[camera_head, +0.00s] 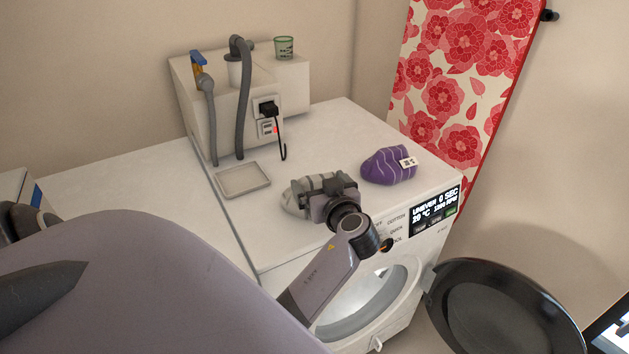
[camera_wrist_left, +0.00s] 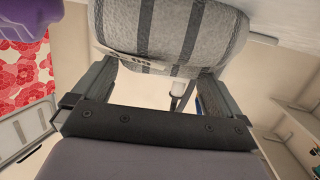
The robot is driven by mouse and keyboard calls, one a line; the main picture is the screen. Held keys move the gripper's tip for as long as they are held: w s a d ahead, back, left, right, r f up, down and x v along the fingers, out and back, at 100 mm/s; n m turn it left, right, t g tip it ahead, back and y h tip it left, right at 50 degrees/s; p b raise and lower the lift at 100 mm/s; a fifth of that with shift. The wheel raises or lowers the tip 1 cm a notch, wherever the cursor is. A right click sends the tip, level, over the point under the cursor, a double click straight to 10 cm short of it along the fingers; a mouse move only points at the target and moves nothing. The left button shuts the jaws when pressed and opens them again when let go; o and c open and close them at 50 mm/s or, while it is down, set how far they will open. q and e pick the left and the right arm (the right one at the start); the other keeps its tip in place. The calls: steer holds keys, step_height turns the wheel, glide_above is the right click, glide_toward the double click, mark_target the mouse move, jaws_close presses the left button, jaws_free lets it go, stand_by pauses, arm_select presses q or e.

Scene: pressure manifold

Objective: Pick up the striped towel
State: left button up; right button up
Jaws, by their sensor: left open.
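The striped towel (camera_head: 298,198) is a grey roll with darker bands, lying on the white top of the washing machine near its front edge. In the left wrist view the striped towel (camera_wrist_left: 165,32) fills the top middle, with a small printed tag on it. My left gripper (camera_head: 328,186) is over the towel and hides part of it in the head view. In the left wrist view its two fingers stand apart, with their tips close to the towel's sides; I cannot tell whether they touch it.
A purple towel (camera_head: 385,167) with thin white lines and a tag lies just right of my gripper. A shallow grey tray (camera_head: 243,180) lies to the left. A white box (camera_head: 190,95) with hoses and a plug stands behind. The washer door (camera_head: 500,310) hangs open in front.

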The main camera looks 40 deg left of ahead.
arm_select(q)
steer(key=shift+w+a+f, duration=0.1)
steer(key=shift+a, duration=0.15)
arm_select(e)
steer(key=shift+w+a, duration=0.15)
steer(key=shift+a, duration=0.3)
arm_select(q)
steer(key=shift+c, duration=0.3)
steer(key=c, duration=1)
steer(key=shift+c, duration=0.2)
arm_select(e)
steer(key=shift+r, duration=0.1)
arm_select(q)
steer(key=shift+r, duration=0.25)
arm_select(e)
steer(key=shift+d+r, duration=0.1)
